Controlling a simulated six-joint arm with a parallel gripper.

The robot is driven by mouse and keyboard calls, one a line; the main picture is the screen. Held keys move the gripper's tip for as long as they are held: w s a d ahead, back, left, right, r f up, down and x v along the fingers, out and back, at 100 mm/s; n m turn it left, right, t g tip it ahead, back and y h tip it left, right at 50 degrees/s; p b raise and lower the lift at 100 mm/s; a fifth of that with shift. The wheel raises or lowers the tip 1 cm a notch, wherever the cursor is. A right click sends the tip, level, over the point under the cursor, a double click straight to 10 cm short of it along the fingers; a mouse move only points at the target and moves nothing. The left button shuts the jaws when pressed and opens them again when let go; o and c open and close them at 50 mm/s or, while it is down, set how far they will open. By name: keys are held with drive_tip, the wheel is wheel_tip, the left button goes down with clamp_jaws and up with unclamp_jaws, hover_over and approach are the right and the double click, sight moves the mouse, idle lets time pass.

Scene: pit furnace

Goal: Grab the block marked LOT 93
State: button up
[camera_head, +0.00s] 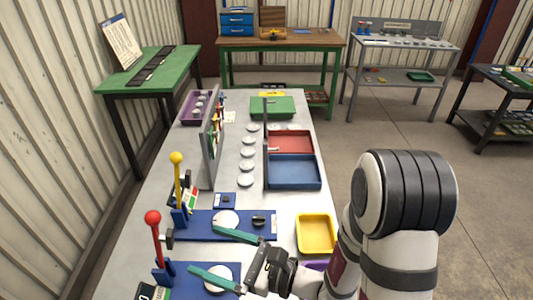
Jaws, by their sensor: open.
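My gripper (203,248) reaches in from the lower right over the near end of the grey table (150,226). Its two teal fingers are spread wide apart, with nothing seen held between them. No LOT 93 marking is readable in this view, so I cannot tell which piece is that block. Several round silver pieces (247,166) lie in a column on the middle of the table. Any markings on them are too small to read. Two more round silver pieces lie near the fingers, on blue plates (189,227), one partly covered by a finger.
Red-knobbed (153,218) and yellow-knobbed (177,158) levers stand at the left. An upright grey panel (209,156) stands beyond. Blue (293,172) and red (291,142) trays sit right of the silver column. A yellow bin (316,233) is near my arm.

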drive_tip(key=w+d+f+m+t+h, duration=0.2)
drive_tip(key=d+f+m+h, duration=0.1)
drive_tip(key=f, duration=0.3)
drive_tip(key=w+d+f+m+t+h, duration=0.2)
drive_tip(key=d+f+m+h, duration=0.1)
drive_tip(key=d+f+h, duration=0.1)
drive_tip(key=w+d+f+m+t+h, duration=0.2)
drive_tip(key=d+f+m+h, duration=0.1)
drive_tip(key=d+f, duration=0.3)
drive_tip(key=shift+f+m+h, duration=0.4)
drive_tip(key=shift+f+h, duration=0.1)
drive_tip(key=shift+f, duration=0.45)
drive_tip(key=x, duration=0.7)
drive_tip(key=shift+w+d, duration=0.1)
drive_tip(key=shift+w, duration=0.05)
clamp_jaws()
